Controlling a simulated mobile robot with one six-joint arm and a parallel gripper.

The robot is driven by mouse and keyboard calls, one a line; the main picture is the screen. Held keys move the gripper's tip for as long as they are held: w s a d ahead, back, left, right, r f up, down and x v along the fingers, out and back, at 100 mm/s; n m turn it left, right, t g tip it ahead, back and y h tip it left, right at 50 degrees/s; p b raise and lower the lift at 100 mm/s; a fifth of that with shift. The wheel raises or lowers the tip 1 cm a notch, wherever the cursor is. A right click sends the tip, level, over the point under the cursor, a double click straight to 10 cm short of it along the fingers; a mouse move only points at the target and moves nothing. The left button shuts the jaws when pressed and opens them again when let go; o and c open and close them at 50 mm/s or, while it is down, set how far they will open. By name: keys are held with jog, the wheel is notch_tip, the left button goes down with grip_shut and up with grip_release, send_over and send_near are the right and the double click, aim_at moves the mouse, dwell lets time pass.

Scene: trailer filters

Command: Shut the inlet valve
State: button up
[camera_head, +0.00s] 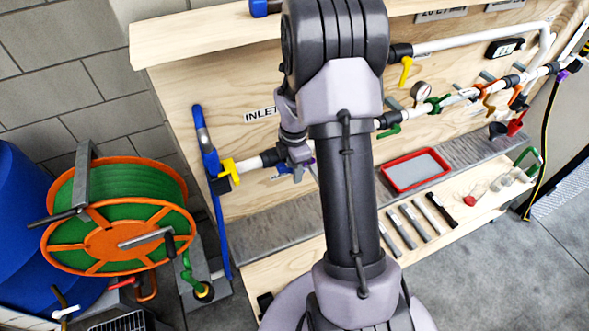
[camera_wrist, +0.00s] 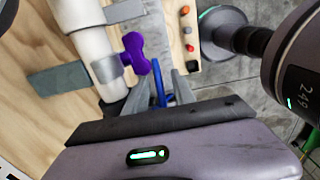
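The "INLET" sign (camera_head: 261,115) is on the wooden panel above a white pipe with a yellow valve handle (camera_head: 228,168) at its left end. Which handle is the inlet valve's is not marked clearly. My gripper (camera_head: 296,155) is at the right end of this pipe, partly hidden by my arm. In the wrist view, my gripper (camera_wrist: 161,80) has its two grey fingers apart, with a thin blue handle (camera_wrist: 158,82) between them. Contact with it is hard to tell. A purple handle (camera_wrist: 135,52) on the pipe (camera_wrist: 85,30) is just left of the fingers.
A green hose reel (camera_head: 118,215) and a blue barrel (camera_head: 40,230) stand at left. A red-rimmed tray (camera_head: 415,152) and several grey bars lie on the bench at right. More pipes and coloured valves (camera_head: 437,104) line the panel. Grey floor is clear at lower right.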

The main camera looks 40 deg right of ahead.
grip_shut()
jog(key=shift+w+r, duration=0.1)
dwell(1.2)
